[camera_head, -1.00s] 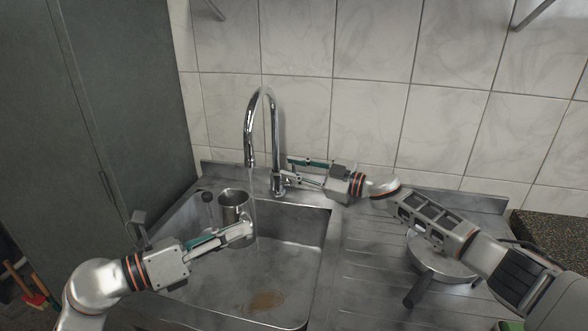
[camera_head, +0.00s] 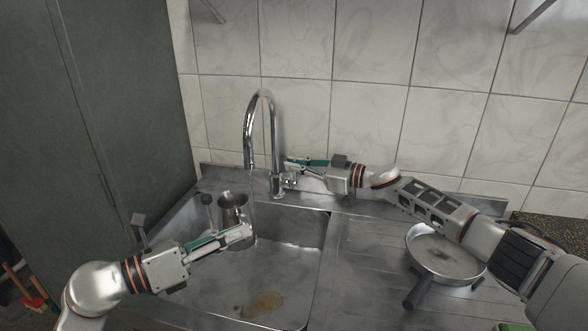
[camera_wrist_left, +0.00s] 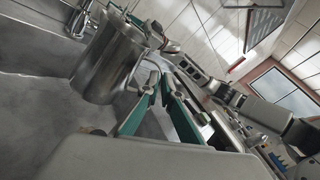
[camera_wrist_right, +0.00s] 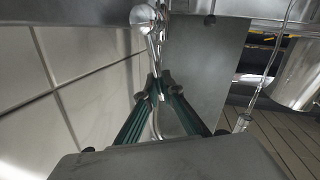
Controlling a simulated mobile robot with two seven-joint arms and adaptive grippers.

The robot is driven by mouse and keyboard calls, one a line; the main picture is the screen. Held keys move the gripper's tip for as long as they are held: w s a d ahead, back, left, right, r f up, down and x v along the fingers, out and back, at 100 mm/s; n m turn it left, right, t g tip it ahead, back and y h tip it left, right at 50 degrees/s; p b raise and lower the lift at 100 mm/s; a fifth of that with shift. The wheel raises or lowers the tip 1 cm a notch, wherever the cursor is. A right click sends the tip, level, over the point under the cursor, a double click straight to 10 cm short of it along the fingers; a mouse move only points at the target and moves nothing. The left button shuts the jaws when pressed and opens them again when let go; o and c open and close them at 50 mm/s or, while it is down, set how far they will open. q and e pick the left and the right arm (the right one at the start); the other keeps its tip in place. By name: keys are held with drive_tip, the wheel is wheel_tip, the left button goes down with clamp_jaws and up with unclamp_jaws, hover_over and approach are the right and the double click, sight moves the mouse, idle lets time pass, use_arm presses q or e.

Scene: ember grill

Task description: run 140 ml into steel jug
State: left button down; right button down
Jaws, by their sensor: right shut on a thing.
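The steel jug (camera_head: 231,204) is in the sink under the tap spout, at the left side of the basin. My left gripper (camera_head: 245,233) is at its near side; in the left wrist view the fingers close together at the handle beside the jug (camera_wrist_left: 108,62). The chrome tap (camera_head: 262,105) arches over the basin, and a thin stream of water (camera_head: 253,192) falls from it by the jug. My right gripper (camera_head: 290,172) is shut on the tap's lever (camera_wrist_right: 157,92) at the tap base. The water level inside the jug cannot be seen.
The sink basin (camera_head: 212,285) has a brown stain on its floor. A frying pan (camera_head: 440,252) stands on the ribbed drainboard (camera_head: 365,265) at the right, under my right arm. The tiled wall (camera_head: 370,115) is close behind the tap, and a dark cabinet (camera_head: 110,110) stands at the left.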

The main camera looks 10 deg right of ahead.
drive_tip(key=shift+w+d+r+m+g, duration=0.1)
drive_tip(key=shift+w+d+m+g, duration=0.15)
drive_tip(key=shift+w+m, duration=0.4)
drive_tip(key=shift+w+d+r+m+g, duration=0.2)
drive_tip(key=shift+w+m, duration=0.25)
drive_tip(key=shift+m, duration=0.4)
drive_tip(key=shift+f, duration=0.1)
drive_tip(key=c, duration=2.2)
unclamp_jaws()
drive_tip(key=v, duration=1.2)
use_arm(q)
drive_tip(key=shift+r, duration=0.2)
wheel_tip(320, 180, up, 6)
drive_tip(key=shift+f, duration=0.15)
